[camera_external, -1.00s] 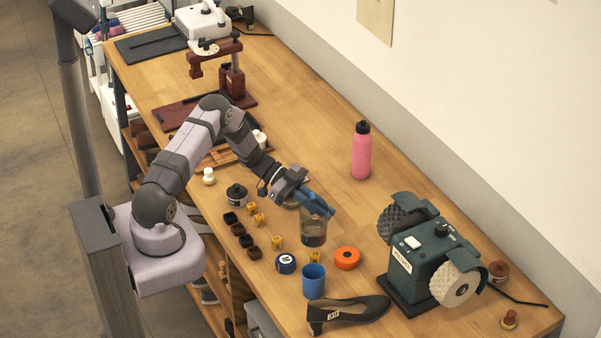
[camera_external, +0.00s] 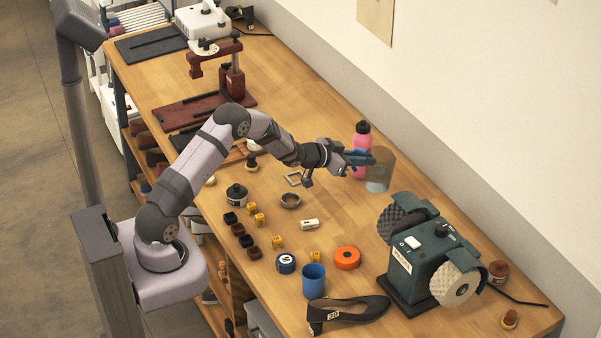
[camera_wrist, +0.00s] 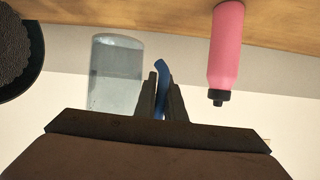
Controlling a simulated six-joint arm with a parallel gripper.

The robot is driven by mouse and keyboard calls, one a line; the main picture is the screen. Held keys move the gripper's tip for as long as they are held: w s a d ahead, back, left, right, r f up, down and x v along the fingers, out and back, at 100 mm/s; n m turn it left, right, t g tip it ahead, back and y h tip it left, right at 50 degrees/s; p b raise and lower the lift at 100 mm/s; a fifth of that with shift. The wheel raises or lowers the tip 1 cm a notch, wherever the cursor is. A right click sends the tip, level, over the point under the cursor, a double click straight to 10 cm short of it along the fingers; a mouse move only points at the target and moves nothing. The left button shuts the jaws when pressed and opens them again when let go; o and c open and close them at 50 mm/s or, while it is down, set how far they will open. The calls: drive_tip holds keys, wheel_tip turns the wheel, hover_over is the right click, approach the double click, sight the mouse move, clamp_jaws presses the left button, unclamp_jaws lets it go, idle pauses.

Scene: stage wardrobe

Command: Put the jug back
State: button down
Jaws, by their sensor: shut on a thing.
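The jug (camera_external: 378,173) is a clear, tinted vessel with a blue handle. My gripper (camera_external: 358,158) is shut on the handle and holds the jug out over the back part of the workbench. The jug looks raised off the top and roughly upright. In the wrist view the clear body (camera_wrist: 115,78) is left of the fingers, and the blue handle (camera_wrist: 162,72) is between them. My gripper also hides part of the pink bottle (camera_external: 362,133) just behind it. I cannot tell the exact gap between jug and bottle.
A green grinding machine (camera_external: 425,259) with two wheels stands to the jug's front right. A blue cup (camera_external: 313,281), an orange ring (camera_external: 347,258), a black shoe (camera_external: 350,311) and several small parts lie nearer the front.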

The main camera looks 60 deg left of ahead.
drive_tip(key=shift+a+f+n+y+b, duration=0.1)
drive_tip(key=shift+f+n+y+b, duration=0.15)
drive_tip(key=shift+n+y, duration=0.4)
drive_tip(key=shift+a+f+n+y+b, duration=0.15)
drive_tip(key=shift+n+y+b, duration=0.2)
drive_tip(key=shift+n+y, duration=0.3)
drive_tip(key=shift+s, duration=0.1)
drive_tip(key=shift+f, duration=0.15)
drive_tip(key=shift+f+p, duration=1.8)
drive_tip(key=shift+f, duration=3.1)
drive_tip(key=shift+f, duration=0.2)
drive_tip(key=c, duration=1.8)
unclamp_jaws()
drive_tip(key=shift+c, duration=0.2)
